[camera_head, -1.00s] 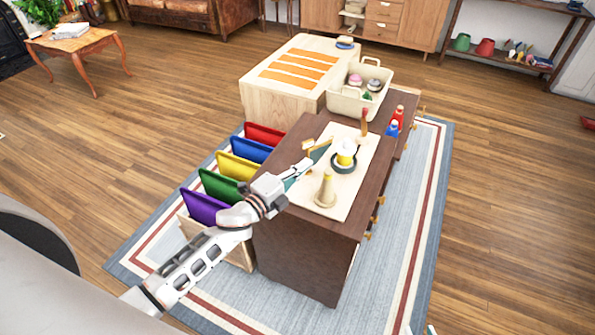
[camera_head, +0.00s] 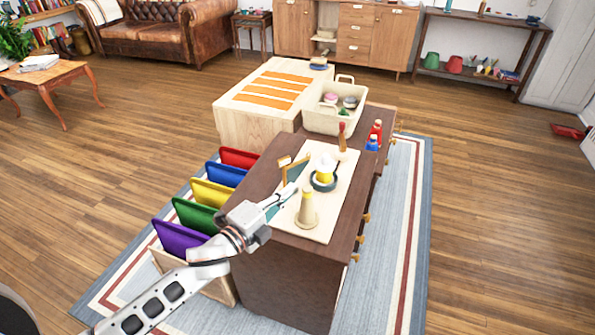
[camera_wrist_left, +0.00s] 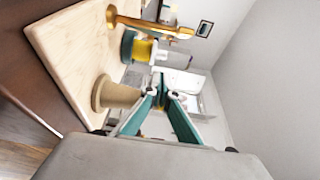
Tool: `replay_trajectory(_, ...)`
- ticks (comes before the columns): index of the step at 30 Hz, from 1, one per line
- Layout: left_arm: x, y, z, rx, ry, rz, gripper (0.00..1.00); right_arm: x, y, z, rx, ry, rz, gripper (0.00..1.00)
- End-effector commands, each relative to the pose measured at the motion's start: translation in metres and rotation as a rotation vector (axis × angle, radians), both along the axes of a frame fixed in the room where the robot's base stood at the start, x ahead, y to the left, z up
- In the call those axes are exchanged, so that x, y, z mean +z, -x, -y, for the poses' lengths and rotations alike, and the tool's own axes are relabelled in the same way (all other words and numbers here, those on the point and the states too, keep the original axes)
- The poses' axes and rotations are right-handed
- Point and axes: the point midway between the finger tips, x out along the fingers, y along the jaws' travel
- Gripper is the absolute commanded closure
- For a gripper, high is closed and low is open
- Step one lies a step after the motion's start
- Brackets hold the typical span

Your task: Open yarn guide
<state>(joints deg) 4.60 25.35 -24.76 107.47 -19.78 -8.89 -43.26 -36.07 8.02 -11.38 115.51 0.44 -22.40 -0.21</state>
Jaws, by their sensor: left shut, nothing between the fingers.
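A gold-coloured yarn guide (camera_head: 290,166), a post with a short arm, stands at the left edge of the pale board (camera_head: 335,208) on the dark cabinet. It also shows at the top of the tilted left wrist view (camera_wrist_left: 150,25). A yellow spool (camera_head: 324,171) on a dark base and a tan cone (camera_head: 307,210) stand on the board to its right and front. My left gripper (camera_head: 294,187) is shut and empty, between the cone and the guide. In the wrist view its teal fingertips (camera_wrist_left: 160,83) meet, apart from the guide. My right gripper is out of view.
Coloured panels (camera_head: 211,193) stand in a rack left of the dark cabinet (camera_head: 285,275). A cream basket (camera_head: 334,122) and a pale wooden unit (camera_head: 235,118) are behind. Small red and blue bottles (camera_head: 374,140) stand near the cabinet's right edge.

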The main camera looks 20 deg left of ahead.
Motion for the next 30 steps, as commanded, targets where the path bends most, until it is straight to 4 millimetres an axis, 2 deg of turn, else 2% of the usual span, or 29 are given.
replay_trajectory(3,0.001,-0.022,0.01,0.001,0.002,0.002,1.0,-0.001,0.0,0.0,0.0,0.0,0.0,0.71)
replay_trajectory(12,0.0,-0.073,0.03,0.001,0.001,0.001,1.0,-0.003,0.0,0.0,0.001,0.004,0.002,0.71)
replay_trajectory(15,-0.001,-0.081,0.014,0.002,-0.002,0.0,1.0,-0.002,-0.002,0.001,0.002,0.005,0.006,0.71)
replay_trajectory(19,-0.002,-0.089,0.004,0.001,-0.001,-0.002,1.0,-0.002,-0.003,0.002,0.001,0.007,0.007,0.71)
replay_trajectory(30,-0.001,-0.093,-0.001,0.0,0.002,-0.001,1.0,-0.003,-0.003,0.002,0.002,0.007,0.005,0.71)
